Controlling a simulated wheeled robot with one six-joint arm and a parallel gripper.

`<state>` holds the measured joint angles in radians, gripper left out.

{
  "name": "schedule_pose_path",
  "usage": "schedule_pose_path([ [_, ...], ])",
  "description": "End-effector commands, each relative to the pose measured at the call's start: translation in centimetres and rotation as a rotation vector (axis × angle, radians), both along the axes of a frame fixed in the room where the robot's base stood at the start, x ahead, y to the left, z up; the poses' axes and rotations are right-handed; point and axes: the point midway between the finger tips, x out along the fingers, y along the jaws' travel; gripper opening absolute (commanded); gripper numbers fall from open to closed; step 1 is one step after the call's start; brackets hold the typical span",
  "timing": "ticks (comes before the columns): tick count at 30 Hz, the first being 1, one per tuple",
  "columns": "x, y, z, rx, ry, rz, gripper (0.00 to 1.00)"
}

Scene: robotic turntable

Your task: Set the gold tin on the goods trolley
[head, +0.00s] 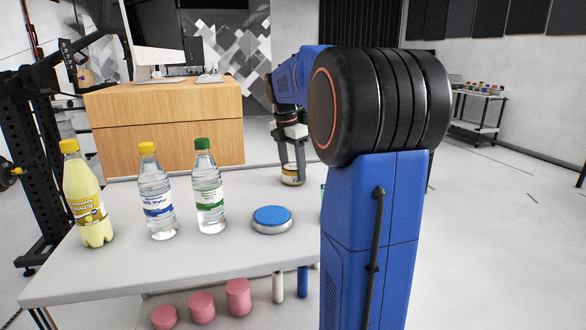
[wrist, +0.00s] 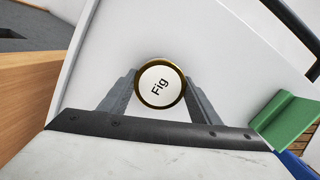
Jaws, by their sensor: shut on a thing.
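The gold tin (wrist: 160,86) is a small round tin with a gold rim and a white lid marked "Fig". My gripper (wrist: 160,92) is shut on it, one finger on each side. In the head view the tin (head: 292,176) is at the lower end of my gripper (head: 291,166), at the far part of the white table; I cannot tell whether it touches the table top. A wheeled trolley (head: 480,110) with several small items on its top stands far off at the right, by the wall; it may be the goods trolley.
The white table (head: 120,268) holds a yellow-drink bottle (head: 86,200), two clear bottles (head: 158,200) (head: 208,192) and a blue-topped disc (head: 272,219). A green object (wrist: 288,120) is right of the tin. A wooden desk (head: 165,125) stands behind. Open floor (head: 500,230) lies right.

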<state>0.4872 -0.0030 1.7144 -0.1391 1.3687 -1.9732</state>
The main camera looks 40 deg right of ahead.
Motion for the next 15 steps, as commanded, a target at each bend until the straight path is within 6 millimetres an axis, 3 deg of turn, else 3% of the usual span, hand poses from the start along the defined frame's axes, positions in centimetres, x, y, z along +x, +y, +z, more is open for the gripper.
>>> schedule_pose_path([
  [4, -0.01, 0.00, -0.26, 0.000, 0.000, 0.000, 0.30],
  [5, -0.01, -0.01, -0.24, 0.000, 0.000, 0.000, 0.64],
  [6, 0.00, 0.00, -0.23, 0.000, 0.000, 0.000, 0.74],
  [15, 0.01, -0.01, -0.18, 0.000, 0.000, 0.000, 0.76],
])
